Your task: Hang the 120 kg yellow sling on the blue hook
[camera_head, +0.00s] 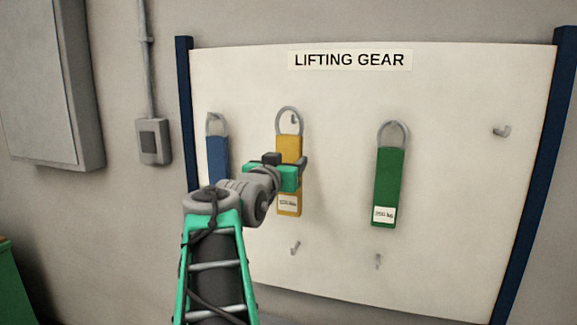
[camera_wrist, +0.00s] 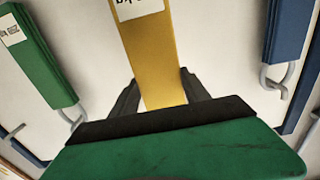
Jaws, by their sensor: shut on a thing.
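The yellow sling (camera_head: 289,148) is upright in front of the white board, with its grey ring at the top and a white label low down. The label's number is too small to read. My gripper (camera_head: 285,175) is shut on the sling's strap; in the wrist view the yellow strap (camera_wrist: 154,60) runs between the two dark fingers. A grey hook (camera_head: 295,118) shows inside the ring, whose top is a little above it. I cannot tell whether the ring is around that hook or in front of it. No hook looks blue.
A blue sling (camera_head: 217,158) hangs to the left and a green sling (camera_head: 389,180) to the right. Bare grey hooks are at the far right (camera_head: 502,131), low centre (camera_head: 295,248) and below the green sling (camera_head: 378,261). The board (camera_head: 455,220) has blue side posts.

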